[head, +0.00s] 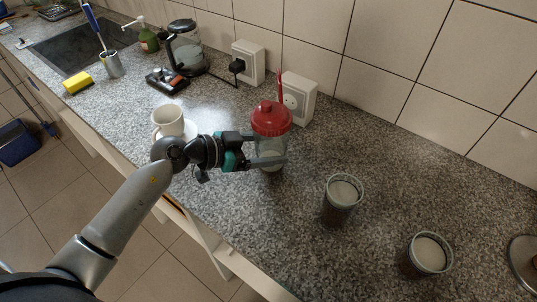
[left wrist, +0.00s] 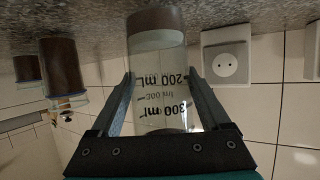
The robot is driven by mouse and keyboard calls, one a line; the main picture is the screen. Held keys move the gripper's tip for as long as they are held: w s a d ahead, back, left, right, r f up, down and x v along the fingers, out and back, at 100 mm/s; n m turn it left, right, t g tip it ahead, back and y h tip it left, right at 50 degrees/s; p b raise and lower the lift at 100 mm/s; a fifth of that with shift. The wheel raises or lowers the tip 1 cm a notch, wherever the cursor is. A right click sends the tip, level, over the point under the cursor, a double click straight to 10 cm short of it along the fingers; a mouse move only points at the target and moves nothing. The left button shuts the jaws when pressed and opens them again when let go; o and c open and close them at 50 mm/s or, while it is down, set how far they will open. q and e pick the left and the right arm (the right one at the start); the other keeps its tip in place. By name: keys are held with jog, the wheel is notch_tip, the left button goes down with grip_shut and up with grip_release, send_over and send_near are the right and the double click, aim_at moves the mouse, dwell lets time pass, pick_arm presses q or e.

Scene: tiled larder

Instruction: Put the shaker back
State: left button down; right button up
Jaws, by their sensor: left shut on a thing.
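The shaker (head: 271,120) is a clear cup with a red lid and a thin red straw. It stands upright near the middle of the head view. My left gripper (head: 268,149) is shut around its clear body, below the lid. In the left wrist view, which is upside down, the clear body (left wrist: 158,85) with its mL marks sits between the two fingers (left wrist: 158,95). Its base is close to the counter, and I cannot tell whether it touches. My right gripper is not in view.
Two glass jars (head: 342,197) (head: 428,254) stand to the right on the speckled counter (head: 310,225). A white mug (head: 167,121) is left of my gripper. Wall sockets (head: 297,98) are just behind the shaker. A coffee pot (head: 186,48), yellow sponge (head: 77,83) and sink lie further left.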

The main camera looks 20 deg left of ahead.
pick_arm(q)
jog(key=shift+f, duration=0.8)
jog(key=shift+r, duration=0.1)
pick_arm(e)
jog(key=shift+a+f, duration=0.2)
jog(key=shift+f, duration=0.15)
pick_arm(q)
grip_release()
jog(key=shift+f, duration=0.2)
jog(key=shift+r, duration=0.2)
jog(key=p+v, duration=0.1)
jog(key=v, duration=1.1)
jog(key=shift+p, duration=0.35)
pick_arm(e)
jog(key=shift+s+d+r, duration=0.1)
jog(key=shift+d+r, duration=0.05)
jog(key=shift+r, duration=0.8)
